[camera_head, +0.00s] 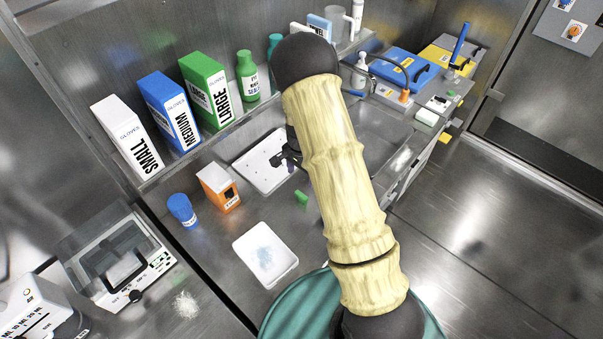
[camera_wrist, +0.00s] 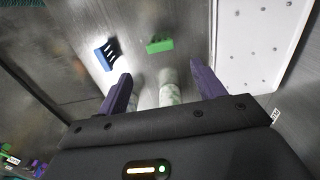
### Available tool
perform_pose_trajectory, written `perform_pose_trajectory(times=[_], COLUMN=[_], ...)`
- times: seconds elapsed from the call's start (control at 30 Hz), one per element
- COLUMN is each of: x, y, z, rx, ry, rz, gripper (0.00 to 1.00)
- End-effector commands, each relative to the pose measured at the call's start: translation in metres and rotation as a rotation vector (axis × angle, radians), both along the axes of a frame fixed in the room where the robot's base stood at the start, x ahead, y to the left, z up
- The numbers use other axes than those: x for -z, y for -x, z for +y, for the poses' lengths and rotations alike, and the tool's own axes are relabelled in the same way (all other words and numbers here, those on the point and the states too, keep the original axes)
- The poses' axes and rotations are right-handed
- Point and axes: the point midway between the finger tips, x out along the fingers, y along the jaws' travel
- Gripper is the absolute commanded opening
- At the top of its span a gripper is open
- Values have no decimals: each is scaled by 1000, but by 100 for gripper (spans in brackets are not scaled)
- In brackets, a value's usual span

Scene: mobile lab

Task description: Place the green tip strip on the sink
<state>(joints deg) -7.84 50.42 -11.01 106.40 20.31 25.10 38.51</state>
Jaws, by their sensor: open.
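The green tip strip (camera_head: 301,197) lies on the metal counter, just left of my arm in the head view. In the wrist view the green strip (camera_wrist: 159,45) lies ahead of my fingertips, apart from them. My gripper (camera_wrist: 161,80) is open, with its two purple fingers spread. In the head view my gripper (camera_head: 291,162) is dark and partly hidden by my arm, over the white board's edge. The sink basin (camera_head: 378,130) is behind my arm to the right, partly hidden.
A blue strip (camera_wrist: 107,53) lies left of the green one in the wrist view. A white board with holes (camera_head: 262,165) lies beside the sink. A white tray (camera_head: 265,256), an orange box (camera_head: 218,188) and a blue-capped bottle (camera_head: 182,210) stand on the counter. Glove boxes (camera_head: 207,90) line the shelf.

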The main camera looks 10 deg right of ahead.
Motion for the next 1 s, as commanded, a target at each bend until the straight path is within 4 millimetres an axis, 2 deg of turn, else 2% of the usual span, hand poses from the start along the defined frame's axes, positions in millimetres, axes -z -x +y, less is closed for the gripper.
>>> perform_pose_trajectory(times=[0.17, 0.27, 0.37, 0.47, 0.7, 1.0], x=[-1, -11, -31, -60, -128, -187], y=[0, 3, 11, 26, 77, 155], z=[0, 0, 0, 1, 3, 2], rx=[-2, -25, -82, -175, -450, -805], ry=[-1, -3, -8, -13, -2, 63], rz=[-1, -8, -23, -47, -112, -189], gripper=[68, 68, 68, 68, 68, 68])
